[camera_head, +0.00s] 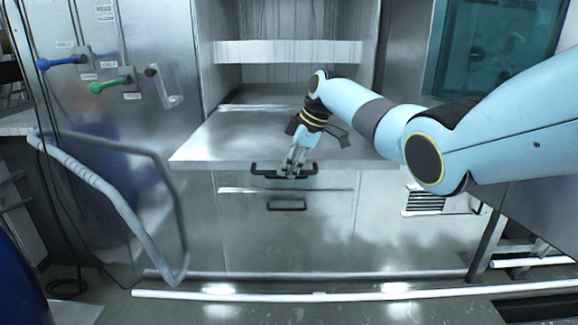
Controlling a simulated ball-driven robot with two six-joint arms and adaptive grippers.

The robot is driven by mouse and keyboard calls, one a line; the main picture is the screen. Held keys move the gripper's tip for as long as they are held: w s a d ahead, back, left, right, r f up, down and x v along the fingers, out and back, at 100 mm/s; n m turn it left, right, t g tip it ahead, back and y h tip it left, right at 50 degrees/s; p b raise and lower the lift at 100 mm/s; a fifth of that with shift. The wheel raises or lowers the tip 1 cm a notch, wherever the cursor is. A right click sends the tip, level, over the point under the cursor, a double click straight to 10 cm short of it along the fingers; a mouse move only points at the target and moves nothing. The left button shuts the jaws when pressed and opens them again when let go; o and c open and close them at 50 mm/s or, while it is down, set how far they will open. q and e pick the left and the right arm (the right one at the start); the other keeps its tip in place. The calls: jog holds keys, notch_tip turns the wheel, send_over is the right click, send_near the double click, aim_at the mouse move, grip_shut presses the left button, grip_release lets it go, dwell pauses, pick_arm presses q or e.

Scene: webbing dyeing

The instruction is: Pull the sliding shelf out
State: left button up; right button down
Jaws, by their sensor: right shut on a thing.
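The sliding shelf (215,143) is a flat metal plate at the middle of the steel cabinet, and it juts out in front of the cabinet face. A dark bar handle (262,170) is fixed at its front edge. My right gripper (291,174) is at the middle of this handle and shut on it. My right arm reaches in from the right across the shelf's right part and hides some of it. My left gripper is not in view.
A drawer with a dark handle (287,206) is below the shelf. A grey bent tube rail (95,180) stands at the left. Blue (62,62) and green (110,84) valve levers are on the left panel. A white pipe (350,296) runs along the floor.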

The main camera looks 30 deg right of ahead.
jog(key=c, duration=1.4)
grip_release()
jog(key=shift+o, duration=0.3)
jog(key=shift+d+r, duration=0.1)
jog(key=shift+r, duration=0.05)
jog(key=v, duration=1.1)
jog(key=shift+r, duration=0.3)
jog(key=shift+s, duration=0.15)
